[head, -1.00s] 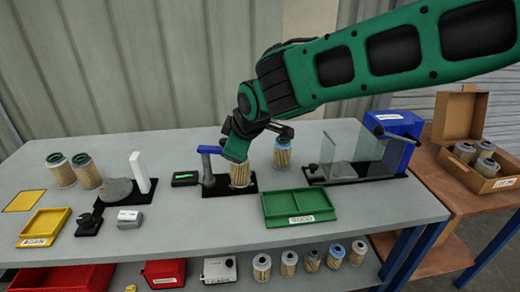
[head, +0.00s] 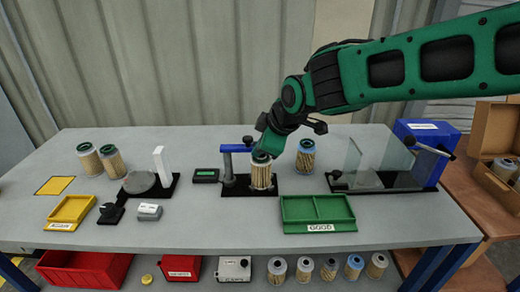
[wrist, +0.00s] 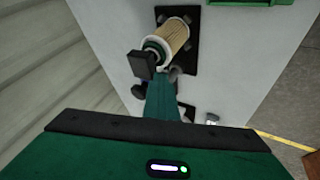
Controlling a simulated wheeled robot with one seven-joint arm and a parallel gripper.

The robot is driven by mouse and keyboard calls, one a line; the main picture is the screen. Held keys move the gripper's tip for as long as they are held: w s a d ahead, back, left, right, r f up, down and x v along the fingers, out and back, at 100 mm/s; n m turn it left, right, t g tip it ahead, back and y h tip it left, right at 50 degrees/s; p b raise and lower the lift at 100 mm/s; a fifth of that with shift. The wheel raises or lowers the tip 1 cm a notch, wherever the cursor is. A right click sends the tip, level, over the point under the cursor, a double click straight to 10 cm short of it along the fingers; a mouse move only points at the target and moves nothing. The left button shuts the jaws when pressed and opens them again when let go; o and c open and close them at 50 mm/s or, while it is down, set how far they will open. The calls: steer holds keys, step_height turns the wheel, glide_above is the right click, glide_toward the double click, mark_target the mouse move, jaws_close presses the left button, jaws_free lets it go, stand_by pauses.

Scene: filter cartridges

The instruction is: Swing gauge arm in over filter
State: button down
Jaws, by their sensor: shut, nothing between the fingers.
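The gauge stand has a black base (head: 238,192), an upright post (head: 229,168) and a blue gauge arm (head: 236,148) on top. The blue arm points right, its free end close to the top of the filter. The pleated tan filter (head: 261,175) with a dark green top stands upright on the base, right of the post. It also shows in the wrist view (wrist: 172,38). My gripper (head: 266,148) is shut and empty at the filter's top, beside the gauge arm's free end. It hides part of that area, so I cannot tell whether they touch.
A readout box (head: 205,175) stands left of the gauge. A blue-topped filter (head: 305,157) stands behind right. The green GOOD tray (head: 318,212) is in front, empty. A clear-panelled fixture (head: 375,165) is at right. A yellow tray (head: 70,211) and two filters (head: 101,163) are at left.

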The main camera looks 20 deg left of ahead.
steer(key=shift+d, duration=0.1)
steer(key=s+d+r, duration=0.6)
steer(key=d+r, duration=0.1)
steer(key=r, duration=0.1)
steer(key=w+d+f+m+t+h, duration=0.1)
steer(key=w+d+m+h, duration=0.15)
steer(key=d, duration=0.65)
steer(key=w+d+f+m+h, duration=0.1)
steer(key=w+d+f+m, duration=0.2)
steer(key=d, duration=0.6)
steer(key=s+d+f+m+g+h, duration=0.2)
steer(key=d+m, duration=0.6)
steer(key=d, duration=1.3)
steer(key=s+d+f+m+h, duration=0.2)
steer(key=s+d+m, duration=0.5)
steer(key=d, duration=0.7)
steer(key=s+d+f+m+g, duration=0.1)
steer(key=s+d+f+m, duration=0.1)
steer(key=s, duration=0.6)
steer(key=s+d+f+m+g+y, duration=0.1)
steer(key=s+d+m, duration=0.3)
steer(key=s, duration=0.4)
steer(key=shift+s+d+f+m+g, duration=0.25)
steer(key=shift+d+f+m+g, duration=0.1)
steer(key=shift+d+f+g, duration=0.2)
